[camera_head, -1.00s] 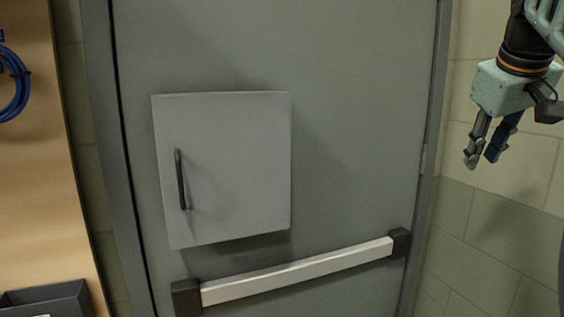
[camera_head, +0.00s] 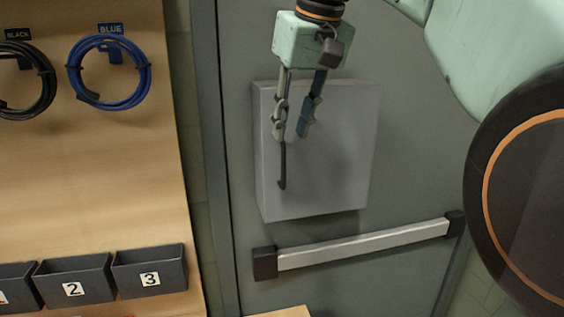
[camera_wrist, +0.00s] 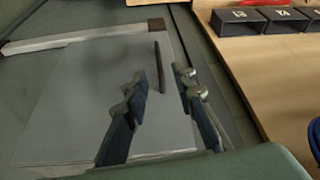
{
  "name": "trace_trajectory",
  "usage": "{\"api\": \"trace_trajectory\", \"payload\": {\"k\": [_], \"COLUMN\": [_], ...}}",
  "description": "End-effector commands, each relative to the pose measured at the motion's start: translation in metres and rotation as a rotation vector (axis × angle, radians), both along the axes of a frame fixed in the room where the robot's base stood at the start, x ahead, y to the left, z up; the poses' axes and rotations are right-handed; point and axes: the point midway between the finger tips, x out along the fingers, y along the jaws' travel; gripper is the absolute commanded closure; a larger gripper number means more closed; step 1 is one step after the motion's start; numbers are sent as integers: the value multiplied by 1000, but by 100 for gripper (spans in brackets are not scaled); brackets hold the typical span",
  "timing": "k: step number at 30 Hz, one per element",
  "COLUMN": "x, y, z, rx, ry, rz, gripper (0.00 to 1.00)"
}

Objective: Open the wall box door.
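The wall box is grey, and its closed door (camera_head: 335,165) faces me on a grey-green door panel. A dark vertical bar handle (camera_head: 283,168) sits near the left edge of the box door; its upper part is hidden behind my gripper in the head view. My gripper (camera_head: 289,134) points down in front of the box's left part, its two fingers apart and empty. In the wrist view the handle (camera_wrist: 159,66) shows beyond the fingertips, and the open gripper (camera_wrist: 163,88) has its fingers on either side of the handle's line. I cannot tell whether it touches.
A push bar (camera_head: 362,243) crosses the door panel below the box. A wooden board (camera_head: 90,185) at left holds black and blue cable coils (camera_head: 110,72) and numbered dark bins (camera_head: 150,270). My arm fills the upper right.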

Motion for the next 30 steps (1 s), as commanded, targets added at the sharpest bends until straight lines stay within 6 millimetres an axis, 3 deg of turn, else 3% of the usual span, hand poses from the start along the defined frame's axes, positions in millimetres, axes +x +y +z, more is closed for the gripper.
{"api": "trace_trajectory", "payload": {"k": [9, 15, 28, 30], "x": [19, 29, 34, 34], "y": [10, 15, 17, 17], "z": [-56, -82, -93, -93], "rx": [-1, 0, 0, 0], "ry": [2, 1, -1, -1], "rz": [1, 0, 0, 0], "gripper": [76, 76, 76, 81]}}
